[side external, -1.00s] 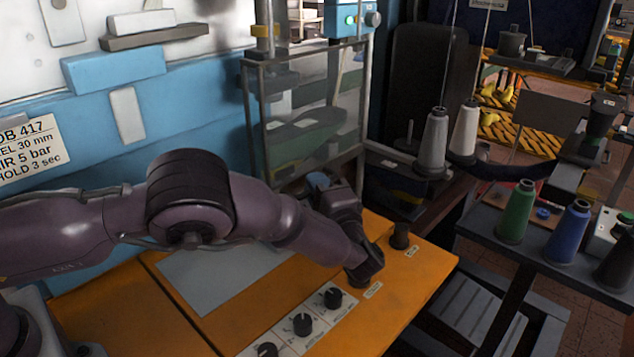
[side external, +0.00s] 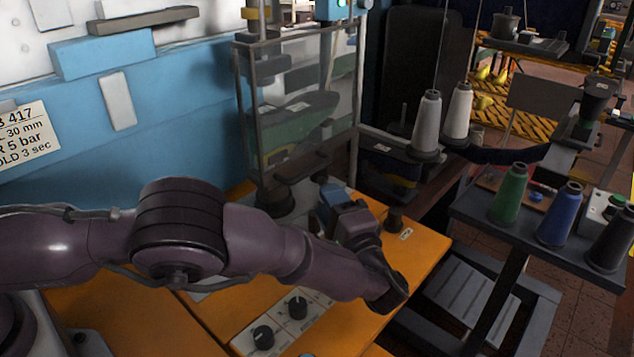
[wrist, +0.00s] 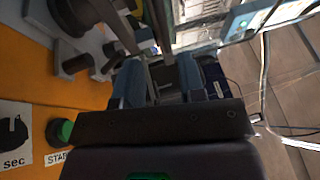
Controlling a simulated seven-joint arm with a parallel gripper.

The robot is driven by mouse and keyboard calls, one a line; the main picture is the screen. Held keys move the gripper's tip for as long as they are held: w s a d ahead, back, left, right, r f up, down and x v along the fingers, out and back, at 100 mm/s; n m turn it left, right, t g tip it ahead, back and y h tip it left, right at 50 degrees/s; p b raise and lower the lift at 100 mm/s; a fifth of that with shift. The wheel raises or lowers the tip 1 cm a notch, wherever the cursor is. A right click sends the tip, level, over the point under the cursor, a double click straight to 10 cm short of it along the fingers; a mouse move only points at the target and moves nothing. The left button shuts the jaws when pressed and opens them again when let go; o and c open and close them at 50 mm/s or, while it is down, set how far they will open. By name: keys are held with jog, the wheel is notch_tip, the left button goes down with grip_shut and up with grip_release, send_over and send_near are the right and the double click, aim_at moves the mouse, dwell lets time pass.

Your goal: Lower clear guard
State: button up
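The clear guard (side external: 338,95) is a see-through panel in a grey metal frame on the front of the blue machine in the side external view. A dark bar (side external: 303,165) runs along its low front, above the orange bench. My gripper (side external: 329,190) hangs just right of and in front of this bar, with blue fingers. In the wrist view my gripper (wrist: 160,72) has its two blue fingers apart. Grey bars show beyond and in the gap, but I cannot tell whether they lie between the fingertips. No grip on the guard is visible.
The orange bench (side external: 425,240) carries black dials (side external: 297,306) and a dark knob (side external: 394,220). A green button (wrist: 63,130) shows in the wrist view. Thread cones (side external: 428,120) stand at the right. A side table (side external: 480,215) holds green and blue cones.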

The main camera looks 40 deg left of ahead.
jog(key=v, duration=0.5)
dwell(0.3)
jog(key=s+a+f+m+g+h, duration=0.1)
jog(key=s+a+m+g+h, duration=0.1)
jog(key=s+a+g+h, duration=0.45)
jog(key=s+a+r+n+t+h, duration=0.2)
jog(key=s+a+r+h, duration=0.3)
jog(key=s+r, duration=0.5)
jog(key=s+a+r+n+t+h, duration=0.2)
jog(key=s+a+r+n+h, duration=0.3)
jog(key=s+r, duration=0.5)
jog(key=shift+s+a+r+h, duration=0.3)
jog(key=shift+a+h, duration=0.35)
jog(key=shift+h, duration=0.2)
